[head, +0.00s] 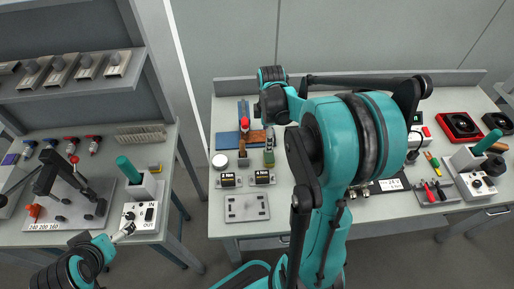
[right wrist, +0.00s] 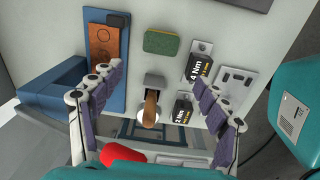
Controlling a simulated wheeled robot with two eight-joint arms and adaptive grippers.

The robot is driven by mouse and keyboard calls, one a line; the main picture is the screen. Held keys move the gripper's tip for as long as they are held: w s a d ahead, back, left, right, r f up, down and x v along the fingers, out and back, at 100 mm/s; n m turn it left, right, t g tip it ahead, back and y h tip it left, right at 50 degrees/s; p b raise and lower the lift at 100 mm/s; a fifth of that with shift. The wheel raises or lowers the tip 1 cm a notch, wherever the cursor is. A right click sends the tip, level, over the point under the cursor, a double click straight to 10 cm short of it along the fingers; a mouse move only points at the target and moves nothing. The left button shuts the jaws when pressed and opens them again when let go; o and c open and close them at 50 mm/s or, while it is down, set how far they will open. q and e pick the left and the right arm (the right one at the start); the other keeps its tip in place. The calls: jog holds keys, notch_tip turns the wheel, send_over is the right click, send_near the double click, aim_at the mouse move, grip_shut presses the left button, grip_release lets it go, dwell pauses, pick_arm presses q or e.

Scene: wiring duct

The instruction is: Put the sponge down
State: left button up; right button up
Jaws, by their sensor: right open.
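The sponge (right wrist: 161,43), green with a yellowish edge, lies flat on the pale worktop in the right wrist view. In the head view it is a small green block (head: 268,158) behind one of the black labelled blocks. My right gripper (right wrist: 150,78) is open, its two fingers spread wide. The sponge is beyond the fingertips, apart from them, and nothing is held. In the head view the right gripper's fingers are not clear beneath my arm. My left gripper (head: 124,232) is low at the left, near a white OUT box; its jaws are too small to read.
A brown-handled tool (right wrist: 151,108) stands between the fingers. Black blocks marked 4 Nm (right wrist: 201,66) and 2 Nm (right wrist: 184,108) lie to the right. A blue tray (right wrist: 119,75) with a copper-coloured board is at left. A red object (right wrist: 122,153) is near the bottom.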

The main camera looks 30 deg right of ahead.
jog(key=s+a+r+m+t, duration=0.3)
jog(key=a+m, duration=0.3)
jog(key=a, duration=0.3)
jog(key=s+a+r+m+t, duration=0.4)
jog(key=s+a+m, duration=0.1)
jog(key=a, duration=0.4)
jog(key=shift+s+a+r+m, duration=0.25)
jog(key=shift+s+r+m, duration=0.15)
jog(key=shift+s, duration=0.2)
jog(key=shift+f, duration=0.1)
